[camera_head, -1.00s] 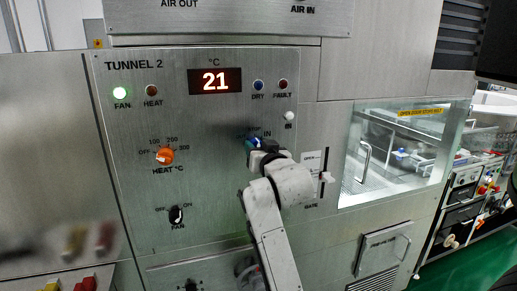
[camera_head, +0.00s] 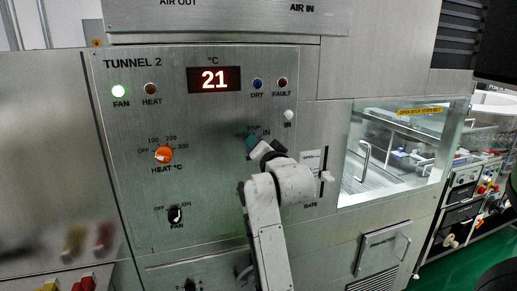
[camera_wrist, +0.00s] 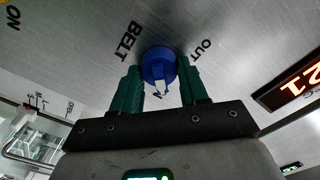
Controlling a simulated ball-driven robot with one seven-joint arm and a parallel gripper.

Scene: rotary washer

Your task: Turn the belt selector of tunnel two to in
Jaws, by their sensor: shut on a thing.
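The belt selector is a round blue knob (camera_wrist: 158,64) with a white pointer mark, on the steel panel below the word BELT in the wrist view. The mark points toward the bottom of that picture, toward my gripper's body. My gripper (camera_wrist: 160,84) has its two green fingers shut on the knob, one on each side. OUT is printed at the knob's upper right. In the head view my gripper (camera_head: 253,143) is at the panel (camera_head: 215,190) of tunnel 2, hiding the knob. The STOP and IN labels show just above it.
The orange heat knob (camera_head: 164,155) and black fan knob (camera_head: 176,214) lie left of my arm. A gate slider (camera_head: 326,177) is close on the right, beside a glass window (camera_head: 400,150).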

